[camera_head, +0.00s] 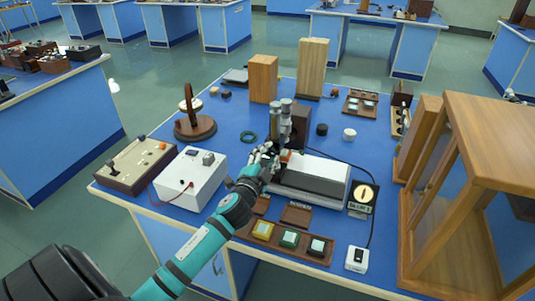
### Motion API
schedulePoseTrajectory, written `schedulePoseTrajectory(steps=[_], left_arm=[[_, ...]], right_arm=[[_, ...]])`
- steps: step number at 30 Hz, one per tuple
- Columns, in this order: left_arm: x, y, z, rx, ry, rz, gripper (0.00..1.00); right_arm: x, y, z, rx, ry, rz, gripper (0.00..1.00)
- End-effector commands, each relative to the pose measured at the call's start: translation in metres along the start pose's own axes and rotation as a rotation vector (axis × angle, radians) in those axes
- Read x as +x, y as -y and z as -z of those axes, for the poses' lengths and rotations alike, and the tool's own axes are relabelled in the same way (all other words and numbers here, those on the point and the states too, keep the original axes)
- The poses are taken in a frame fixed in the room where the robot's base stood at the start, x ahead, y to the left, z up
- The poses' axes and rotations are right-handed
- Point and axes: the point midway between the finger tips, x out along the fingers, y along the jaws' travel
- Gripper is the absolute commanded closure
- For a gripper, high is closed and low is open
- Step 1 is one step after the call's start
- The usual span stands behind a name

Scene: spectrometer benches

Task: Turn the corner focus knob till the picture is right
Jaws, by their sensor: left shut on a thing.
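My left gripper (264,161) reaches in over the bench and is shut at the left back corner of a white-topped instrument with a dark base (312,175). The corner focus knob is hidden behind the fingers, which close around that spot. A grey twin-tube eyepiece piece (285,118) stands upright just behind the gripper. No focus picture can be made out. My right gripper is out of view.
A white box with a red lead (190,180) stands left of my arm. A wooden tray with coloured blocks (286,241) lies in front. A large wooden glass-sided cabinet (490,130) fills the right. Tall wooden blocks (312,68) stand behind.

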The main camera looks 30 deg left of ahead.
Motion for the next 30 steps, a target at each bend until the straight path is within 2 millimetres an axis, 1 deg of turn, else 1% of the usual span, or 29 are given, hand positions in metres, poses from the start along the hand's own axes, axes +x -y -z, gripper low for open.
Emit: schedulePoseTrajectory(steps=[3, 9, 24, 25, 30], left_arm=[[0.0001, 0.0005, 0.0006, 0.054, -0.001, 0.000, 1.00], [0.0001, 0.0001, 0.0004, 0.106, -0.001, 0.000, 1.00], [0.0001, -0.0001, 0.0004, 0.120, -0.001, 0.000, 1.00], [0.0001, -0.0001, 0.0004, 0.120, -0.001, 0.000, 0.65], [0.0001, -0.0001, 0.0004, 0.119, -0.001, 0.000, 0.45]], right_arm=[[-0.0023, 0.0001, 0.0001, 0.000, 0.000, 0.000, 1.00], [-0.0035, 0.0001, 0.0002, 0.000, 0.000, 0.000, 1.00], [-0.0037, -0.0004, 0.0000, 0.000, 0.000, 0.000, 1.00], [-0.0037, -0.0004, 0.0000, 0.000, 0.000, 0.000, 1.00], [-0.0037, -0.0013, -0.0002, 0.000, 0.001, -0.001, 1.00]])
